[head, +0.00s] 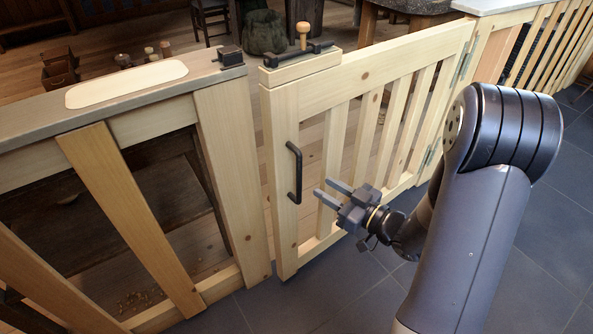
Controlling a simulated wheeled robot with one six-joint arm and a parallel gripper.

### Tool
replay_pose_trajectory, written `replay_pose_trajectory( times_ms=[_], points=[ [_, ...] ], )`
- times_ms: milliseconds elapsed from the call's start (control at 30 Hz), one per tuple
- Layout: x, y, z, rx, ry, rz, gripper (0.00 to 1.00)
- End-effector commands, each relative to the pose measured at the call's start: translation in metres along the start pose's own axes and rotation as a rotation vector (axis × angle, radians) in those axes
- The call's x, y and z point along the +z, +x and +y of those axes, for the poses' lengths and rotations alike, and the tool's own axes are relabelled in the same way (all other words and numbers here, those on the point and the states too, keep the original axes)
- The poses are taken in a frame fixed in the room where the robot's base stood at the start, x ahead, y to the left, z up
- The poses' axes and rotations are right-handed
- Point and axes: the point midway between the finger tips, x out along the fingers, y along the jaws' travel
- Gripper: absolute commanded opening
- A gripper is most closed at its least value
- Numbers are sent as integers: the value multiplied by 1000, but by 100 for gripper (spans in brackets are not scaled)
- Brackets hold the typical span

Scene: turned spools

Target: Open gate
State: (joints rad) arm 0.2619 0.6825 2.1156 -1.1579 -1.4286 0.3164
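The light wooden gate (364,83) has upright slats and hinges (465,62) on its right side. A narrow gap shows between its left edge and the wooden post (233,165). A black bar handle (298,173) stands upright on the gate's left stile. A black bolt with a wooden knob (303,36) lies on the gate's top left corner, and its end looks apart from the black catch (229,56) on the post. My gripper (323,187) is open and empty, just right of the handle, its two fingers pointing toward it. Contact with the handle is not visible.
A slatted fence with a grey top rail (30,118) runs left of the post, with a pale board (127,83) on it. Dark floor tiles (310,300) in front of the gate are clear. Behind are a green sack (264,32) and furniture.

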Motion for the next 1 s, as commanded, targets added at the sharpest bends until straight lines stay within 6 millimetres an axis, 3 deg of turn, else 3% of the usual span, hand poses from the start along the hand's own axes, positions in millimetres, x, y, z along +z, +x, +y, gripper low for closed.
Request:
replay_pose_trajectory(
  times_ms=[500, 933, 1000],
  points=[
    [1, 82, -1, -2, -2, 1, 33],
    [0, 94, 0, 2, -1, 0, 33],
    [0, 94, 0, 2, -1, 0, 29]
  ],
)
